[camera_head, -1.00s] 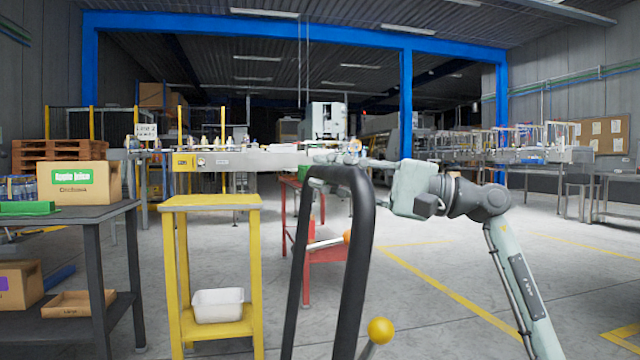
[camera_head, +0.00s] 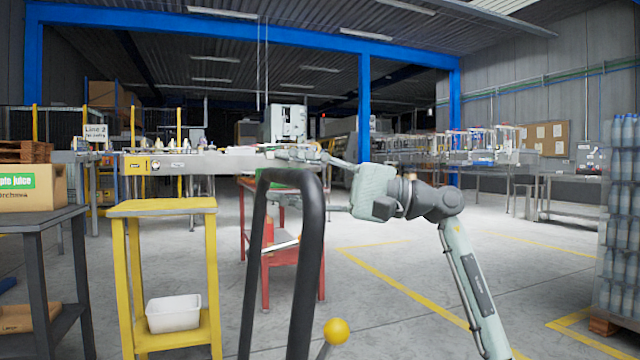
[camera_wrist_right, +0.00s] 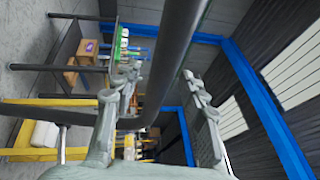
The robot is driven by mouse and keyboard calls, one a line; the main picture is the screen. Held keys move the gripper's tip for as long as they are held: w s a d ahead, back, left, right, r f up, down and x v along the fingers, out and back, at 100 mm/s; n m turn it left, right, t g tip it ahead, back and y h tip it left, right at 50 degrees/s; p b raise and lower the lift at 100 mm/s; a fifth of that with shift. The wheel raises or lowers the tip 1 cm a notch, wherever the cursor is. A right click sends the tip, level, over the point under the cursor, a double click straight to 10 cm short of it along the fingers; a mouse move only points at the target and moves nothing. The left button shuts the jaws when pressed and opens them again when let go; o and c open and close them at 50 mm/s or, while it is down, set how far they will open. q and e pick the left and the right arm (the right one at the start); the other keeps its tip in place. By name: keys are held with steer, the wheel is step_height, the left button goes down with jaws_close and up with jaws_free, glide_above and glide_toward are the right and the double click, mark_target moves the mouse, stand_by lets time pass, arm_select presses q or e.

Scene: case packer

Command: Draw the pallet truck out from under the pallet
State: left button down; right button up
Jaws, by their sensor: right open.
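The pallet truck's black loop handle (camera_head: 311,250) stands upright in the front middle of the head view. A yellow-knobbed lever (camera_head: 336,331) is beside its foot. The truck's body and forks are out of view. My right gripper (camera_head: 284,178) reaches in from the right at the top of the loop. It is open, one finger above the bar and one below. In the right wrist view, the dark handle bar (camera_wrist_right: 168,65) passes between the spread fingers (camera_wrist_right: 160,85). A pallet (camera_head: 605,327) bearing stacked bottles shows at the right edge; I cannot tell whether the truck belongs under it. My left gripper is out of view.
A yellow stand (camera_head: 163,208) with a white bin (camera_head: 173,313) is left of the handle. A dark table (camera_head: 38,222) with a carton (camera_head: 30,187) is further left. A red table (camera_head: 268,258) is behind the handle. Floor on the right is mostly clear.

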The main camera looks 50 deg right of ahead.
steer(key=v, duration=1.1)
steer(key=shift+a+f, duration=0.1)
